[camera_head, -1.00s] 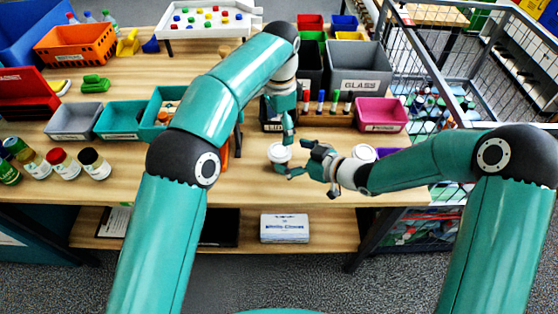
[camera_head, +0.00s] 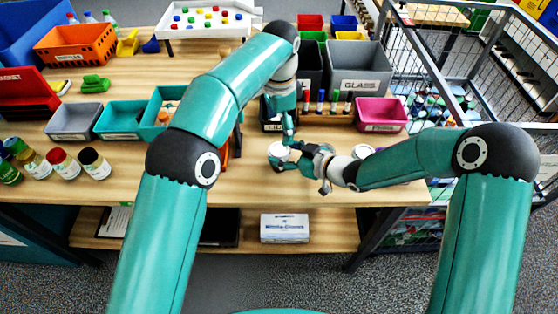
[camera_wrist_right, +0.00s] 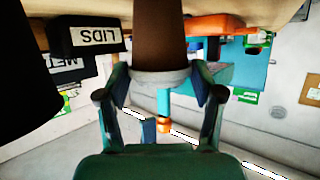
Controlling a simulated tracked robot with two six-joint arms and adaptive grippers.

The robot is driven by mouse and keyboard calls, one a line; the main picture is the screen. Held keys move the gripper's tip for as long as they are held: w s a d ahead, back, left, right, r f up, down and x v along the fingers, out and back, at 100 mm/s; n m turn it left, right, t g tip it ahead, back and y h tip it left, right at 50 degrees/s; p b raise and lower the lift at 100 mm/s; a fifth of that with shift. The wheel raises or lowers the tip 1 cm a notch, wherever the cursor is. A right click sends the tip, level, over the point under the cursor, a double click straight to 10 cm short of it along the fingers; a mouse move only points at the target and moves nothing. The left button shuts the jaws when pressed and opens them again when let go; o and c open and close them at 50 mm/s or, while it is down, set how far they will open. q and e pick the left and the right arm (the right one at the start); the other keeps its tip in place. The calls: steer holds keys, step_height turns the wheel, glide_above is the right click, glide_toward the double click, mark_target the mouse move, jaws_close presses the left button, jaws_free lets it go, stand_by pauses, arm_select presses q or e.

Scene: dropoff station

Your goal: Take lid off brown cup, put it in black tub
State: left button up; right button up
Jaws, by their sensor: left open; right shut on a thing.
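The brown cup (camera_wrist_right: 160,40) shows in the right wrist view, which is upside down, with its pale lid (camera_wrist_right: 160,80) on its rim. In the head view the white lid (camera_head: 280,150) hides most of the cup. My right gripper (camera_head: 284,160) is shut on the lid, with a finger on either side of it in the wrist view (camera_wrist_right: 160,92). My left gripper (camera_head: 289,138) is open, pointing down just behind the lid; its fingertips are hard to make out. The black tub (camera_wrist_right: 88,36), labelled LIDS, also shows in the head view (camera_head: 270,127), partly hidden by my left arm.
A grey GLASS bin (camera_head: 360,86) and a pink bin (camera_head: 381,126) stand at the back right, near several markers. A white round top (camera_head: 362,151) shows behind my right arm. Jars (camera_head: 94,163) stand at the left. The front table strip is clear.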

mark_target(277, 150)
arm_select(q)
steer(key=shift+o, duration=0.2)
arm_select(e)
steer(key=c, duration=0.4)
arm_select(q)
steer(key=shift+o, duration=0.6)
steer(key=shift+r, duration=0.1)
arm_select(e)
steer(key=shift+c, duration=0.2)
arm_select(q)
steer(key=f+n, duration=0.2)
steer(key=f, duration=0.2)
steer(key=f+n, duration=0.3)
steer(key=f, duration=0.1)
steer(key=shift+s+a+n, duration=0.2)
steer(key=shift+n, duration=0.1)
steer(key=shift+c, duration=0.2)
steer(key=c, duration=1.4)
steer(key=shift+c, duration=1.2)
steer(key=shift+f, duration=0.1)
arm_select(e)
steer(key=shift+s, duration=0.1)
